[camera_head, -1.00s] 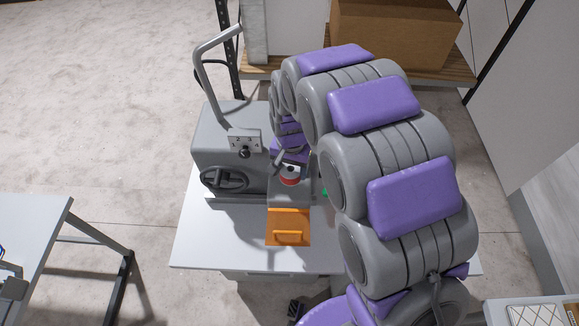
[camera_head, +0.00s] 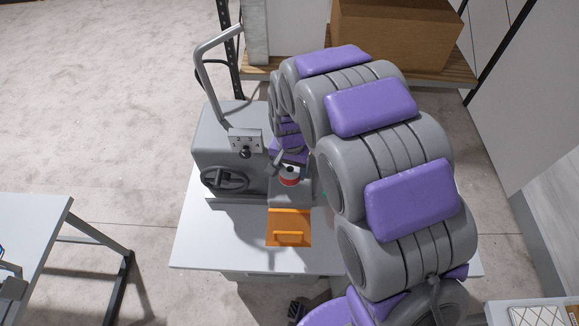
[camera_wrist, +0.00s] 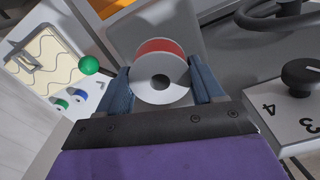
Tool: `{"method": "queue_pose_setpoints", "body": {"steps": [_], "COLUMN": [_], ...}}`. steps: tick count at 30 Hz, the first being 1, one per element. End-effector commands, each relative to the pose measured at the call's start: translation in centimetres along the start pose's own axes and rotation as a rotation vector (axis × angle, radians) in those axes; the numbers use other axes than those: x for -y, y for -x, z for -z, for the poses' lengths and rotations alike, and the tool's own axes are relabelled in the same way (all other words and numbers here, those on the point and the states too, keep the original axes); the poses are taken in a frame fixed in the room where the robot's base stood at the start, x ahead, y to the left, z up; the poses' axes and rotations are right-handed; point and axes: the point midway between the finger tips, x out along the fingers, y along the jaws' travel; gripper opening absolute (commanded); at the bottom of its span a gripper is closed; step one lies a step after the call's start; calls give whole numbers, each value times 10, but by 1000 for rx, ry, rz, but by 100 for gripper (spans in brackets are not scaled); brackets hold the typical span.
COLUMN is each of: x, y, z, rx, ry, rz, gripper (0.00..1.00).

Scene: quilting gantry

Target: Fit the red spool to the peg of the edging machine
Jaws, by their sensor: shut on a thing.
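The red spool (camera_wrist: 158,47) with white end discs is between the two blue-grey fingers of my gripper (camera_wrist: 160,88) in the wrist view. The gripper is shut on it, one finger on each side. In the head view the red spool (camera_head: 289,181) shows at the grey edging machine (camera_head: 222,140), beside its front housing and above the orange flap (camera_head: 289,226). The gripper is mostly hidden there by my arm. The peg is not visible, so I cannot tell whether the spool is on it.
The machine stands on a white table (camera_head: 225,245). It has a handwheel (camera_head: 225,179), a bent grey tube handle (camera_head: 203,75) and a numbered dial panel (camera_head: 245,140). A cardboard box (camera_head: 395,35) is behind.

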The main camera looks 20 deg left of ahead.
Motion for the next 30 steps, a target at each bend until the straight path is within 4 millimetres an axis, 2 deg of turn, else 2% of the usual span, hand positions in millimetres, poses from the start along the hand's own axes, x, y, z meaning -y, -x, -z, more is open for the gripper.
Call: {"method": "queue_pose_setpoints", "body": {"steps": [30], "x": [0], "y": [-24], "z": [0], "rx": [1], "ry": [0], "rz": [-1], "gripper": [30]}}
